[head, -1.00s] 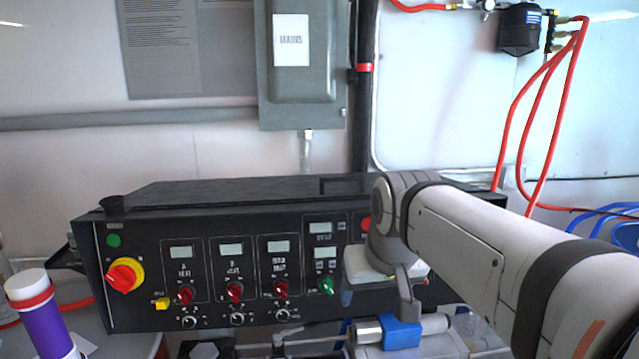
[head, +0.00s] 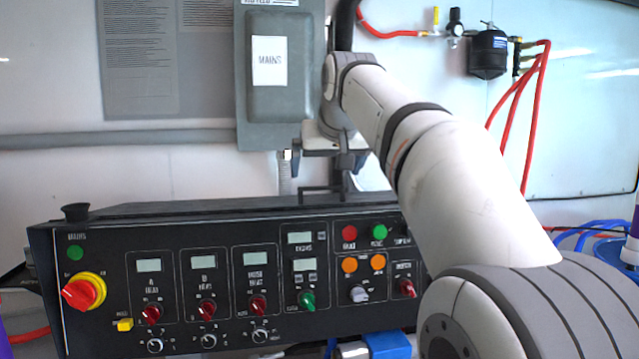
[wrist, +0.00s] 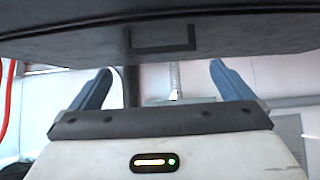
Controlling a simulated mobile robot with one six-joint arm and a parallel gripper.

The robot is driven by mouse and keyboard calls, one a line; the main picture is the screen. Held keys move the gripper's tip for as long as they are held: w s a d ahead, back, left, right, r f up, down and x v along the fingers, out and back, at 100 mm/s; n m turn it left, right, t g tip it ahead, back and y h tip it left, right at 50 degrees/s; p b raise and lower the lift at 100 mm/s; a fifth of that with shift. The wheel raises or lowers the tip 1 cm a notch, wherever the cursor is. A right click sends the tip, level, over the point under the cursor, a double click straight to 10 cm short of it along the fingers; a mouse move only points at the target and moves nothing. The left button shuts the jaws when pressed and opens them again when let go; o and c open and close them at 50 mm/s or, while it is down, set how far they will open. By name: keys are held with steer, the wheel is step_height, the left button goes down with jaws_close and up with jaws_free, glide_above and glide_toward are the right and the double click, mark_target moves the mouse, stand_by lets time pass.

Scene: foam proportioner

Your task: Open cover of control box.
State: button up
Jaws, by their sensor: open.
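The control box (head: 225,285) is a long black panel with knobs, displays and buttons. Its dark top cover (head: 150,211) lies shut, with a squared handle (head: 318,190) toward the rear. In the wrist view, the cover (wrist: 60,35) fills the top of the picture, and the handle (wrist: 160,48) is a dark bracket on it. My gripper (head: 318,172) is above the cover by the handle, partly hidden by its own body. In the wrist view my gripper (wrist: 160,70) has its two blue fingers wide apart and empty. The handle lies across the gap between them, with no clear contact.
The grey mains box (head: 280,80) hangs on the wall behind the control box, close to my wrist. A dark pipe and conduit run down beside it. Red hoses (head: 520,85) hang at the right. A red and yellow rotary switch (head: 84,291) sticks out at left.

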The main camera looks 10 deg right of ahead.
mark_target(323, 204)
steer(key=x, duration=0.4)
steer(key=shift+w+f, duration=0.3)
steer(key=shift+c, duration=0.2)
steer(key=c, duration=1.1)
steer(key=shift+o, duration=0.2)
steer(key=shift+w, duration=0.1)
